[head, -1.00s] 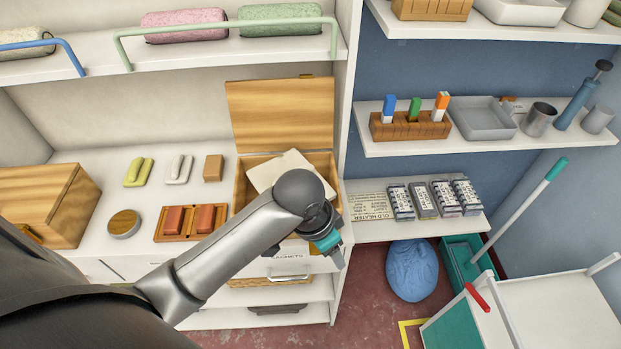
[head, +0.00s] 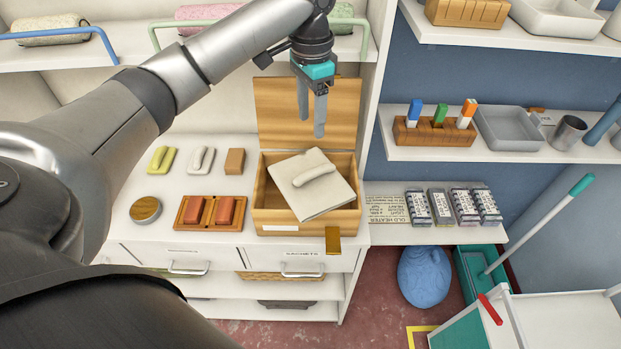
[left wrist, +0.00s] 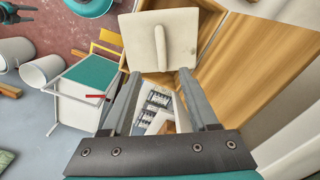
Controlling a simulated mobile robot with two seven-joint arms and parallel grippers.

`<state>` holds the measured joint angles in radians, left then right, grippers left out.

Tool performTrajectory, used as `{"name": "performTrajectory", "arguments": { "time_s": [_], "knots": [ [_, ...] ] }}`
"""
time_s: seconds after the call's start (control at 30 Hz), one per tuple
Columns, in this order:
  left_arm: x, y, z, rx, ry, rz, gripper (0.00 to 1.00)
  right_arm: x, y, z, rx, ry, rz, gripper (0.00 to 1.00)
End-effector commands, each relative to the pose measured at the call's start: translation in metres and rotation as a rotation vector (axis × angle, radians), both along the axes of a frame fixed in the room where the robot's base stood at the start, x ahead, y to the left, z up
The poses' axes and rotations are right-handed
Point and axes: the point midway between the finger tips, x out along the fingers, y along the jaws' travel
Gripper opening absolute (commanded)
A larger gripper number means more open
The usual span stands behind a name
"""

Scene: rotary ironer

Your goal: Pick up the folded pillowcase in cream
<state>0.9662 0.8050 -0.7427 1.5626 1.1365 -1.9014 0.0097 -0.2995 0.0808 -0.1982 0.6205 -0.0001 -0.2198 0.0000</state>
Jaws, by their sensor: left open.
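The cream folded pillowcase (head: 322,200) is a flat square with a raised ridge across its top. It lies tilted in the open wooden box (head: 268,217) on the white counter, partly over the rim. In the left wrist view the pillowcase (left wrist: 146,48) shows beyond the fingertips, with its ridge pointing along the view. My left gripper (head: 311,130) is open and empty, with its fingers pointing down above the box, apart from the pillowcase. The same gripper (left wrist: 160,75) fills the lower middle of the wrist view.
The box's lid (head: 340,105) stands open behind it. To the left are a tray with two red blocks (head: 208,212), a round tin (head: 145,210) and small brushes. A shelf with a rail (head: 160,35) runs above. Gray-labelled boxes (head: 440,207) stand at the right.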

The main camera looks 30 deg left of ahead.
Motion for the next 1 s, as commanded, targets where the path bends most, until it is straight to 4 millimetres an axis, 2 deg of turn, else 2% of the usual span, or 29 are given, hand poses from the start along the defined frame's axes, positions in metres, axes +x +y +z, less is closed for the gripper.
{"name": "performTrajectory", "arguments": {
  "time_s": [0.07,0.17,0.4,0.5,0.77,1.0],
  "knots": [
    [0.0,0.003,-0.001,0.0,0.004,0.005,0.6,0.0,0.0,0.0,0.0,0.0,0.0,0.59],
    [-0.001,0.003,-0.015,0.0,0.008,0.006,0.6,0.0,0.0,0.0,0.0,0.0,0.0,0.59],
    [-0.001,0.002,-0.066,-0.001,0.007,0.005,0.6,0.0,0.0,0.0,0.0,0.001,0.0,0.59],
    [0.0,0.002,-0.083,0.0,0.006,0.005,0.6,0.0,0.0,0.0,0.0,0.001,0.0,0.59],
    [0.0,0.002,-0.102,0.0,0.004,0.005,0.6,-0.001,0.0,0.0,0.0,0.001,0.001,0.59],
    [0.0,0.002,-0.137,0.0,0.004,0.004,0.6,-0.001,0.0,0.002,0.001,0.001,0.002,0.59]
  ]
}}
